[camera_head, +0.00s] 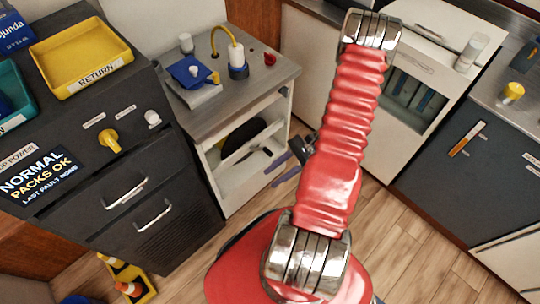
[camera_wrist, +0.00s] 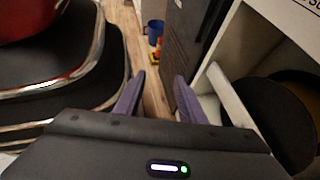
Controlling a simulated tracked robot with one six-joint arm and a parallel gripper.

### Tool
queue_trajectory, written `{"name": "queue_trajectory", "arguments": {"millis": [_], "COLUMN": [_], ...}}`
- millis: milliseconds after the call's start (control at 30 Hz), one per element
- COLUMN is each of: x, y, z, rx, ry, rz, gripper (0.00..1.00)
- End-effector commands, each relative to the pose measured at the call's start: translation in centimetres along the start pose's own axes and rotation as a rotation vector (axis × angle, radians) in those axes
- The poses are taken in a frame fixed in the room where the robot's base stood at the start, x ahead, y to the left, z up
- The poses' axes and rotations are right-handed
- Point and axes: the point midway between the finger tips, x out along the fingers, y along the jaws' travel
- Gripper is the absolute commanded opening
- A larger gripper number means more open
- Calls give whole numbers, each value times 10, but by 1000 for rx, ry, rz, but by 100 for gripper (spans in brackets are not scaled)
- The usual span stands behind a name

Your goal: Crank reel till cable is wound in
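A black disc, which looks like the reel (camera_head: 236,142), sits inside the open white cabinet under the grey worktop. It also shows at the right of the wrist view (camera_wrist: 262,118). A pale bar (camera_head: 252,141) crosses in front of it and also shows in the wrist view (camera_wrist: 232,98); I cannot tell whether it is the crank. I cannot make out the cable. My gripper (camera_head: 270,178) has purple fingers, which stand apart with nothing between them in the wrist view (camera_wrist: 159,79). It is just outside the cabinet's opening, to the right of the disc.
The white cabinet (camera_head: 213,172) stands beside a dark console (camera_head: 172,222) with two handles. A yellow tray (camera_head: 80,58) lies on the console. A yellow holder with cones (camera_head: 128,279) is on the floor at lower left. Wooden floor (camera_head: 412,238) is clear at right.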

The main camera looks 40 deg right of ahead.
Motion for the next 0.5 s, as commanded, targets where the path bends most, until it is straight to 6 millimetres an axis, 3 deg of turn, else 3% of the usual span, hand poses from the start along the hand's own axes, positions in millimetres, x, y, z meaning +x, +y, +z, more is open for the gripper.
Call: {"name": "queue_trajectory", "arguments": {"millis": [500], "x": [40], "y": [-6], "z": [-85], "rx": [389], "ry": [-298], "rz": [-316], "gripper": [37]}}
